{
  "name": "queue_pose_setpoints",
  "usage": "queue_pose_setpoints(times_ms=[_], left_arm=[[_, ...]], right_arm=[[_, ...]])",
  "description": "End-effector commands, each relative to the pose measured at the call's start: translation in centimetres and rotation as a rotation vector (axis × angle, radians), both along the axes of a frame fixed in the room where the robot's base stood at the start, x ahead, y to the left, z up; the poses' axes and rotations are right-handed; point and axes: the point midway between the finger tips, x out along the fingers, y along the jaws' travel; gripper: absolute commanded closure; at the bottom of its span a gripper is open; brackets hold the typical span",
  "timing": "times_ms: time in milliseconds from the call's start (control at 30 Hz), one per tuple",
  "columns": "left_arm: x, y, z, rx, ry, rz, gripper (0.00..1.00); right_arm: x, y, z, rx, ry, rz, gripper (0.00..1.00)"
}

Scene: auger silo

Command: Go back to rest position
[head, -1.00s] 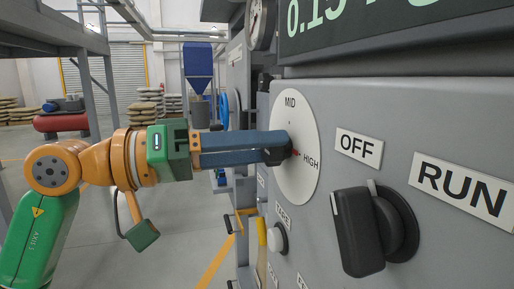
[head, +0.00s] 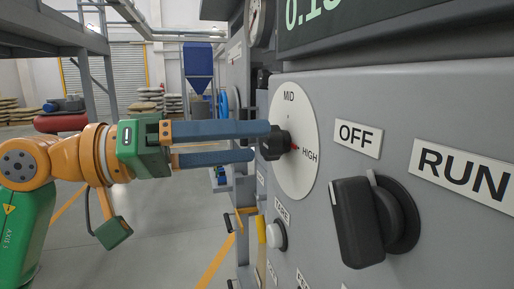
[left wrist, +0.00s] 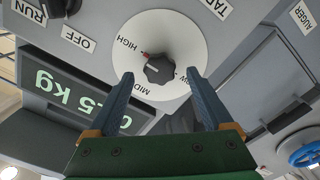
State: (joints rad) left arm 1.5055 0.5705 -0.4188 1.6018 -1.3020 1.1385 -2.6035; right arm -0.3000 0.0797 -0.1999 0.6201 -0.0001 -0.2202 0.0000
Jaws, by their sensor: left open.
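My left gripper (head: 262,143) is open, its two blue fingers apart at the round white dial. The dial's small black knob (head: 275,144) stands just beyond the fingertips, and its red mark is near HIGH. In the left wrist view the fingers (left wrist: 159,80) are spread on either side of the knob (left wrist: 158,69), with clear space between them and it. My right gripper is not in view.
The grey panel carries a large black OFF/RUN switch (head: 362,222), a white TARE button (head: 276,234) and a display (head: 380,25) above. A blue hopper (head: 198,62) stands behind.

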Motion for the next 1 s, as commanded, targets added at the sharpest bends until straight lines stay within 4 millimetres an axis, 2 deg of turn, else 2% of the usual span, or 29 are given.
queue_pose_setpoints(times_ms=[100, 200, 533, 600, 667, 767, 800, 867, 900, 967, 1000], left_arm=[[-0.7, 2.4, -0.3, -0.001, -0.002, 0.004, 0.16], [-1.2, 3.8, -0.2, -0.001, 0.000, 0.002, 0.16], [-1.3, 4.2, -0.1, -0.006, 0.012, -0.002, 0.16], [-0.3, 4.1, -0.3, -0.083, 0.131, -0.029, 0.16], [1.7, 4.1, -1.0, -0.245, 0.389, -0.080, 0.16], [8.4, 5.5, -4.8, -0.716, 1.103, -0.199, 0.16], [11.1, 6.6, -7.4, -0.915, 1.374, -0.241, 0.16], [14.5, 8.3, -12.1, -1.191, 1.713, -0.295, 0.16], [16.3, 9.5, -15.7, -1.376, 1.909, -0.326, 0.16], [18.0, 11.1, -21.6, -1.654, 2.157, -0.373, 0.16], [18.6, 12.2, -25.8, -1.847, 2.291, -0.403, 0.16]], right_arm=[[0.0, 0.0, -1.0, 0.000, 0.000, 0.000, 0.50], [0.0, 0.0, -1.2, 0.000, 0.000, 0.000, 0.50], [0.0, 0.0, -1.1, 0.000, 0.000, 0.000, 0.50], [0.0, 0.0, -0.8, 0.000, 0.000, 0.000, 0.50], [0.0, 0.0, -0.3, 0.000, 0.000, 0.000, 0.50], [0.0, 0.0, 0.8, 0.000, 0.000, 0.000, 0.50], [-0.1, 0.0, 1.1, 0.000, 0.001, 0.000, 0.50], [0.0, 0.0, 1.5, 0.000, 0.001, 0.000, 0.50], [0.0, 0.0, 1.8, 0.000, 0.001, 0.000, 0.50], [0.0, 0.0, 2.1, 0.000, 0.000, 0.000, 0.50], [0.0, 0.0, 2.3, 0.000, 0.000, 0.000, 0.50]])
